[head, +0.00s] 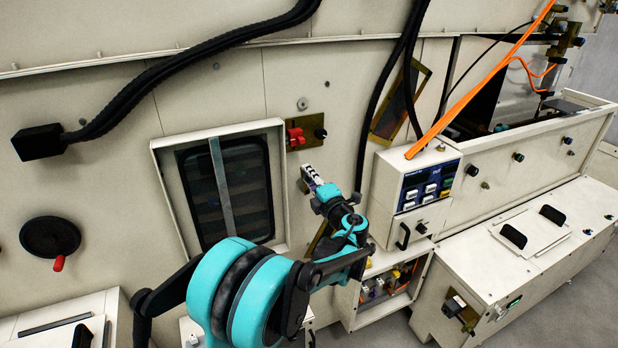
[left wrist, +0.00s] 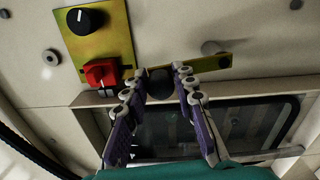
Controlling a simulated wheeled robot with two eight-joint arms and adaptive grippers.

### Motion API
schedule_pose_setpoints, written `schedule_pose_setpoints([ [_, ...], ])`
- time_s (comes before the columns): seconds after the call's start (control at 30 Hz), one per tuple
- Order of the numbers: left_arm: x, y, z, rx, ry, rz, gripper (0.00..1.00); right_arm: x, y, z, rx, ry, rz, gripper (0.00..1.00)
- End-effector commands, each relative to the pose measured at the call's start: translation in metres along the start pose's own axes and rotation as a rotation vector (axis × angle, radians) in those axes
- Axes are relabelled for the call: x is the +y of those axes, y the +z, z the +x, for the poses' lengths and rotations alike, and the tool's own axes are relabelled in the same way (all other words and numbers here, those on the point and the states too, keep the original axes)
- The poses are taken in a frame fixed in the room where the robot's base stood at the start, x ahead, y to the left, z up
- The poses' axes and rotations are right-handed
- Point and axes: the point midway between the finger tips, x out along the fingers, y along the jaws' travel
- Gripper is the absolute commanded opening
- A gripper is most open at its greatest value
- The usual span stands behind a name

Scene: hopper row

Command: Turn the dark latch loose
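The dark latch shows in the left wrist view as a dark round knob (left wrist: 160,84) at the end of a brass strip (left wrist: 216,63), beside the window's frame. My left gripper (left wrist: 160,72) is open, its two fingers on either side of the knob. I cannot tell whether either finger touches it. In the head view the left gripper (head: 309,178) points at the wall just right of the window frame and hides the knob. My right gripper is not in view.
A brass plate with a red switch (head: 296,136) and a black knob (head: 320,133) is close above the gripper. The framed window (head: 225,185) is to its left. A control box (head: 420,185) and a black cable (head: 367,130) are to its right.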

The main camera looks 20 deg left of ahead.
Motion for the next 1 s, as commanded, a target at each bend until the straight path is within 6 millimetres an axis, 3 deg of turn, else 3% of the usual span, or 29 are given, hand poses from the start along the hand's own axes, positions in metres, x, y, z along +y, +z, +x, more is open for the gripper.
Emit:
schedule_pose_setpoints([
  [0.33,0.000,0.000,-0.001,0.001,0.000,0.000,0.45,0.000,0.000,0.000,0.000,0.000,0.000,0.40],
  [0.47,0.000,0.000,-0.010,0.000,0.000,0.000,0.45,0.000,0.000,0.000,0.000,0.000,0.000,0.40],
  [0.8,0.000,0.001,-0.081,-0.004,0.000,-0.001,0.45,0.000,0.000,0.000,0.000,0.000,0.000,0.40],
  [1.0,0.000,0.001,-0.111,-0.002,0.000,-0.002,0.45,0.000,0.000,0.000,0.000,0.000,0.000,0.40],
])
